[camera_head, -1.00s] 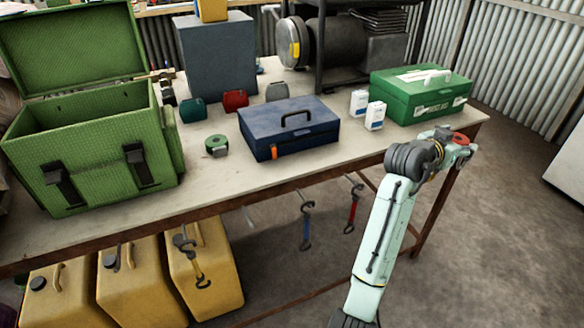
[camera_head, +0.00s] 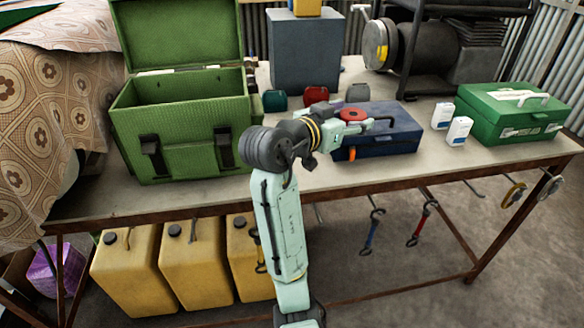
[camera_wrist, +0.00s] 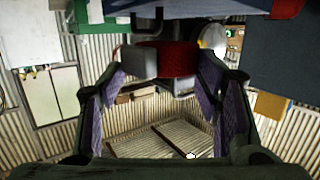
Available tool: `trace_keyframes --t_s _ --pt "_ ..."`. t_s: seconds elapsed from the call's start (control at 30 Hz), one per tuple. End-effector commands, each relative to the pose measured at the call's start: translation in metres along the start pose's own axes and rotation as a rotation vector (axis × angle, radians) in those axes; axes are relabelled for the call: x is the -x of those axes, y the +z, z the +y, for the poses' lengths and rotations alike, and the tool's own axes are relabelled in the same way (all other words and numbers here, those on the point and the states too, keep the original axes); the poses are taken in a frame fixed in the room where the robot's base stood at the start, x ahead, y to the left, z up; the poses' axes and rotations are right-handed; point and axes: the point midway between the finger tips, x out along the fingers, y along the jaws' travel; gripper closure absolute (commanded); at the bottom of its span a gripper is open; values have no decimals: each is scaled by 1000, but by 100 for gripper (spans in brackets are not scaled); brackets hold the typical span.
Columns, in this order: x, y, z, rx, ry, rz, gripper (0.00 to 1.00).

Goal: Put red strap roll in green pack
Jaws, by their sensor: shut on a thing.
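The red strap roll (camera_head: 352,114) is held at the end of my arm, in front of the blue toolbox in the head view. My gripper (camera_head: 343,124) is shut on it. In the wrist view the roll (camera_wrist: 168,58) shows as a red band between the fingertips, with a grey piece beside it. The green pack (camera_head: 185,136) stands on the bench to the left of my gripper, lid raised and open at the top. My gripper is well apart from the pack. The pack's inside bottom is hidden.
The blue toolbox (camera_head: 395,133) lies behind my gripper. Teal, red (camera_head: 316,95) and grey small items stand along the back of the bench. White boxes (camera_head: 459,130) and a green first-aid case (camera_head: 512,115) are at right. Yellow cans (camera_head: 190,262) stand below.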

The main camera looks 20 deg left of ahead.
Motion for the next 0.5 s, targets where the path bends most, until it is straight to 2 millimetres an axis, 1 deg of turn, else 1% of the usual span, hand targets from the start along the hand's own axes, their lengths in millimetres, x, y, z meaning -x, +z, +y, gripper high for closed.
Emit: trace_keyframes --t_s 0.03,0.1,0.2,0.33,0.4,0.5 --pt "16 5 -12 5 -28 2 72" --pt "35 12 -23 11 -57 1 72" --pt "58 19 -35 18 -92 2 72" --pt "76 26 -44 24 -120 1 72" --pt "81 27 -45 24 -127 1 72" --pt "83 28 -46 25 -130 2 72"
